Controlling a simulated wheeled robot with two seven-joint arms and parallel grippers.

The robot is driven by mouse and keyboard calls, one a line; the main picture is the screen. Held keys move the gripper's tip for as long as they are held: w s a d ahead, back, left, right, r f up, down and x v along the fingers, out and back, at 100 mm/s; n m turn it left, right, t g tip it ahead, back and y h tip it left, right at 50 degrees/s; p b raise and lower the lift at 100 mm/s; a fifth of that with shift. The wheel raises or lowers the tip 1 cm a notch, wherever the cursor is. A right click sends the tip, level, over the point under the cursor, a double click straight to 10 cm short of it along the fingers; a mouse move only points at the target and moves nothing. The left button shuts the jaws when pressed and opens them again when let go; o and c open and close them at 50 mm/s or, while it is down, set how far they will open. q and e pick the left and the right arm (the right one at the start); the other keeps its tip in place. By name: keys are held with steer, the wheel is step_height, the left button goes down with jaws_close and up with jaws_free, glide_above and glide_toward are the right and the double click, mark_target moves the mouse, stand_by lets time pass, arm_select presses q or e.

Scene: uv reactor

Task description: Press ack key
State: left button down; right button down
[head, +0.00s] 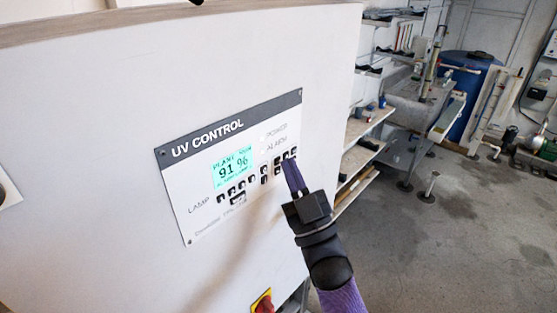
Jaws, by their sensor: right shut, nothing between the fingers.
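The UV control panel (195,176) is a white plate with a dark header on the face of a white cabinet. Its green display (233,168) reads 91 %. Rows of small dark keys (240,187) run below and to the right of the display. The label of the ack key cannot be read, so I cannot tell which key it is. My right gripper (289,163) is shut and empty. Its fingertips are over the right end of the key rows and hide some keys there. I cannot tell whether they touch. My left gripper is not in view.
A red and yellow switch (263,303) sits low on the cabinet (100,130). Shelves (362,150), a steel sink (425,100) and a blue tank (470,85) stand behind on the right. The grey floor (460,240) at right is mostly clear.

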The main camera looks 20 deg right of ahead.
steer(key=shift+w+a, duration=0.1)
steer(key=shift+w, duration=0.1)
stand_by(0.3)
steer(key=shift+s, duration=0.1)
steer(key=shift+s+d, duration=0.25)
steer(key=shift+s, duration=0.25)
steer(key=s, duration=0.1)
steer(key=s+d+p, duration=0.1)
steer(key=s, duration=0.1)
steer(key=s+d+p, duration=0.1)
steer(key=shift+s, duration=0.35)
stand_by(0.6)
